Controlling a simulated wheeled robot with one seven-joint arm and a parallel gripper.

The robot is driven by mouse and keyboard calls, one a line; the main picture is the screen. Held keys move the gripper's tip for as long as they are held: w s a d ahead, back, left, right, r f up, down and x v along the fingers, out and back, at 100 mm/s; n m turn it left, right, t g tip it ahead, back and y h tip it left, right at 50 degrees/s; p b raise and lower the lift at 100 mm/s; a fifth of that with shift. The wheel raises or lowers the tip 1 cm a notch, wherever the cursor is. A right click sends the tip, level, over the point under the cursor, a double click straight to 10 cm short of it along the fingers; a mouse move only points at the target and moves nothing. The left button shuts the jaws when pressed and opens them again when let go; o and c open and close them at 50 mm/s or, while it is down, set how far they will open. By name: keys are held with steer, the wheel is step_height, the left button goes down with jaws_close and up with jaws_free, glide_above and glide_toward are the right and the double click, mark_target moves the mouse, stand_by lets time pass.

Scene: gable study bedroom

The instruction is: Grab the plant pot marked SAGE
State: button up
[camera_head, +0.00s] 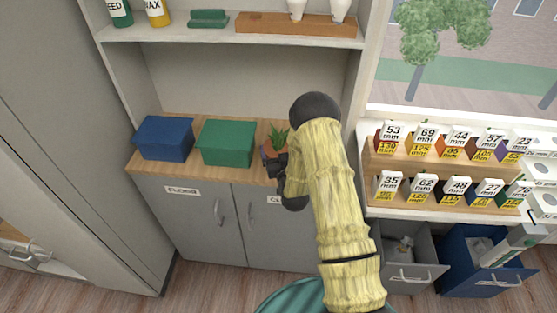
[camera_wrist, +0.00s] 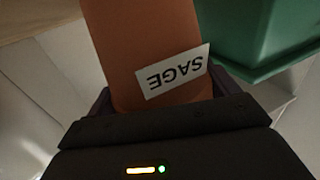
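The plant pot marked SAGE (camera_wrist: 150,50) is terracotta orange with a white label, upside down in the wrist view. In the head view the pot (camera_head: 272,152), with a spiky green plant, is at the right part of the wooden counter, partly hidden by my arm. My gripper (camera_head: 271,162) is at the pot, low on its near side. In the wrist view the dark fingers of my gripper (camera_wrist: 162,100) stand on either side of the pot, very close to it. Whether they press on it I cannot tell.
A green bin (camera_head: 227,143) stands close left of the pot, and a blue bin (camera_head: 163,138) stands further left. A shelf (camera_head: 230,33) with bottles runs above the wooden counter (camera_head: 190,173). A rack of numbered boxes (camera_head: 450,165) stands at the right.

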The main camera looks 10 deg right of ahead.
steer(key=c, duration=0.7)
steer(key=shift+w, duration=0.2)
steer(key=shift+c, duration=0.5)
steer(key=shift+s+d+r, duration=0.15)
steer(key=shift+d, duration=0.05)
steer(key=shift+a+r, duration=0.15)
steer(key=shift+r, duration=0.35)
step_height(320, 180, up, 9)
steer(key=b, duration=0.2)
steer(key=shift+f, duration=0.1)
